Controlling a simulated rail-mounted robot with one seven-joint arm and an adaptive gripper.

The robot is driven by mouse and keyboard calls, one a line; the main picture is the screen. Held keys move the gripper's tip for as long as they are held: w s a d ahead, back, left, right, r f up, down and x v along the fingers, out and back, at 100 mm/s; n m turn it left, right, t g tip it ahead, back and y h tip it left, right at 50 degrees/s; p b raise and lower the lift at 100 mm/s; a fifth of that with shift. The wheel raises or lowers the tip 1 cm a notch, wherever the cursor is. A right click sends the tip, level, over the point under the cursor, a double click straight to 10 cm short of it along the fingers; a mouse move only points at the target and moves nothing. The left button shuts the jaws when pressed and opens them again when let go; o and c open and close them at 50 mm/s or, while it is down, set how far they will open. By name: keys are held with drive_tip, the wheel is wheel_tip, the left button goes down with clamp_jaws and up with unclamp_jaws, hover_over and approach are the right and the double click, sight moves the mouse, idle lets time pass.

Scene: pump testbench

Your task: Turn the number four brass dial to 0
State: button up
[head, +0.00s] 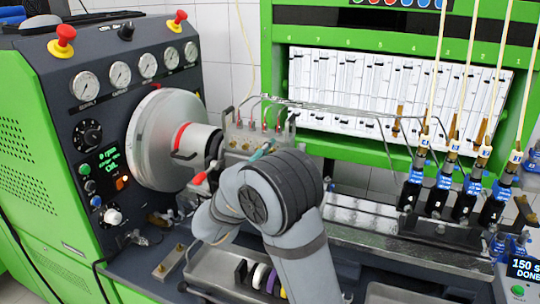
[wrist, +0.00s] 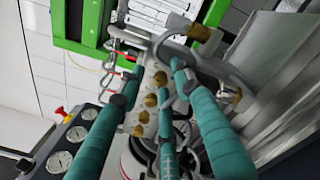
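A row of several small brass dials (wrist: 151,100) runs along the grey pump block in the wrist view. Their numbers and settings are too small to read, so I cannot tell which is number four. The pump block (head: 258,128) also shows in the head view, where my arm partly hides its front. My gripper (wrist: 156,85) has teal fingers spread apart around the dial row, with no dial visibly clamped. Its teal fingertips (head: 262,151) show close to the block's front in the head view; contact cannot be told.
A large silver flywheel disc (head: 155,140) stands left of the block, beside a dark panel with gauges (head: 120,75). Bent metal pipes (head: 345,110) rise above the block. Injectors with blue bands (head: 444,180) stand at the right. A tray (head: 225,270) lies below my arm.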

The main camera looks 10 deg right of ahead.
drive_tip(key=v, duration=1.2)
drive_tip(key=x, duration=1.2)
drive_tip(key=shift+n+p, duration=0.3)
drive_tip(key=shift+p, duration=0.15)
drive_tip(key=shift+f+b, duration=0.15)
drive_tip(key=shift+b, duration=0.4)
